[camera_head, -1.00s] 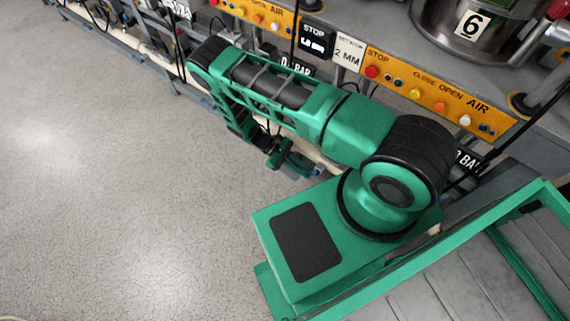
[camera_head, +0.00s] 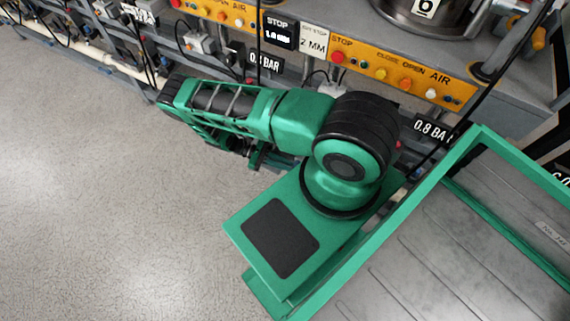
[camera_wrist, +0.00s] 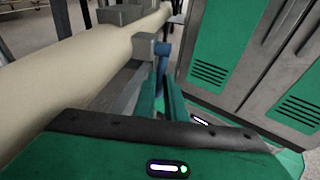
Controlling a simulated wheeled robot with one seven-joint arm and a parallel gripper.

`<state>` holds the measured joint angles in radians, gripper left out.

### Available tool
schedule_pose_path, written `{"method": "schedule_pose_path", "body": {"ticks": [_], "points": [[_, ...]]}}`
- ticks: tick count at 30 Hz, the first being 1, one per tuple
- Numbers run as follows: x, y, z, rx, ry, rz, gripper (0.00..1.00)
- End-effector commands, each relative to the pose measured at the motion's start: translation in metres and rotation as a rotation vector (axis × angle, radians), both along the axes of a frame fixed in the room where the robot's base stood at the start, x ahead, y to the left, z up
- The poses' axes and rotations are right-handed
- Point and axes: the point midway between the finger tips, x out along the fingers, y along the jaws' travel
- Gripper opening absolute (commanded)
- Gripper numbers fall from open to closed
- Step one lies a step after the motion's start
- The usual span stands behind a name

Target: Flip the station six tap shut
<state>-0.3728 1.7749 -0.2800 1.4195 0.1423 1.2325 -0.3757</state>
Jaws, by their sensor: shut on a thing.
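A small blue tap lever (camera_wrist: 162,52) stands by a grey valve block (camera_wrist: 144,46) on a thick cream pipe (camera_wrist: 75,75) in the wrist view. My gripper (camera_wrist: 161,82) is shut on the blue lever, with its narrow green fingers around its lower part. The fingers hide where the lever meets the valve. In the head view my gripper (camera_head: 252,158) hangs under my green arm, close to the bench front, and the lever cannot be made out there. A steel vessel (camera_head: 410,18) with a partly cut-off number plate stands on the bench above.
An orange button panel (camera_head: 400,72) runs along the bench edge, with a 0.8 BAR sign (camera_head: 432,129) below it. Black hoses and grey rails lie close to my arm. Grey cabinets with green panels (camera_wrist: 228,45) stand at right in the wrist view. Open floor (camera_head: 90,220) lies left.

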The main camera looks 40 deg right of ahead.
Motion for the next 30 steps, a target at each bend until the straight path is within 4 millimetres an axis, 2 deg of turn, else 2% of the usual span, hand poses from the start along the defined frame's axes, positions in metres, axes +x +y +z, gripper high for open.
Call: {"method": "schedule_pose_path", "body": {"ticks": [1, 5, 6, 7, 8, 16, 20, 30], "points": [[0.007, -0.002, 0.0, -0.003, -0.018, 0.005, 0.0], [0.008, -0.003, 0.0, -0.003, -0.019, 0.004, 0.0], [0.008, -0.003, 0.0, -0.002, -0.018, 0.004, 0.2], [0.007, -0.003, 0.0, -0.002, -0.018, 0.003, 0.27], [0.007, -0.003, 0.0, -0.001, -0.017, 0.002, 0.3], [0.004, -0.002, 0.0, 0.0, -0.009, -0.001, 0.3], [0.009, 0.002, 0.002, 0.001, -0.009, -0.001, 0.3], [0.06, 0.031, 0.014, 0.002, -0.012, 0.002, 0.3]]}}
